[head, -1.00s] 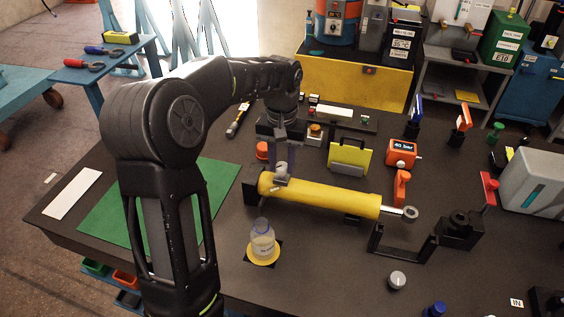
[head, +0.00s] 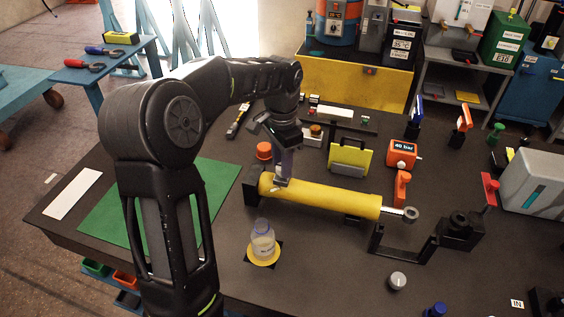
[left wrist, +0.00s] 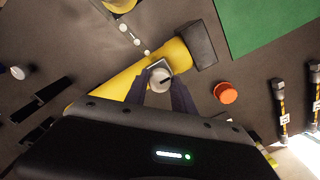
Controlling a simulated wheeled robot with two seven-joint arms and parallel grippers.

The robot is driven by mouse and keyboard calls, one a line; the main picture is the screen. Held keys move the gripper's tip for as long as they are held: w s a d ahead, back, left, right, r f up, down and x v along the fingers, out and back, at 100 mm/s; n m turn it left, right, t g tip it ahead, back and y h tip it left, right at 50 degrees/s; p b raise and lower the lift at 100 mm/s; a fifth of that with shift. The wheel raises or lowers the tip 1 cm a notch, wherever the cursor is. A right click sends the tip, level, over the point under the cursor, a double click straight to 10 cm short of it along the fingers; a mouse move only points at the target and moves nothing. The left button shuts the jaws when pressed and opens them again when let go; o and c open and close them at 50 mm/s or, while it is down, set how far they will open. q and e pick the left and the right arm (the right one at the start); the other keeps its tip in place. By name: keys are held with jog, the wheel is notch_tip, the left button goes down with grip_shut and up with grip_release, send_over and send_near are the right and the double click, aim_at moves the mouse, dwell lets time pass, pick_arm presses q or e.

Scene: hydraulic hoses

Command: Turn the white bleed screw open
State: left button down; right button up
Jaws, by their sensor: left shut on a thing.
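The yellow cylinder (head: 335,200) lies across the dark table, with its rod end to the right. The white bleed screw (left wrist: 160,79), a round knob with a dark slot, sits on a small grey block near the cylinder's left end. My left gripper (head: 282,180) points down over that end. In the left wrist view, its two fingers (left wrist: 161,88) are shut on the screw from either side. In the head view the fingers hide most of the screw. My right gripper is not in view.
A bottle on a yellow disc (head: 263,243) stands in front of the cylinder. An orange cap (head: 264,150) is just behind its left end. A yellow plate (head: 349,157) and a 40 bar gauge box (head: 402,153) stand behind. A green mat (head: 150,215) lies left.

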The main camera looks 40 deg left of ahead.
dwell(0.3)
pick_arm(q)
jog(key=c, duration=1.1)
grip_release()
jog(key=shift+o, duration=0.2)
notch_tip(320, 180, up, 8)
jog(key=shift+f+b, duration=0.1)
jog(key=shift+b, duration=0.35)
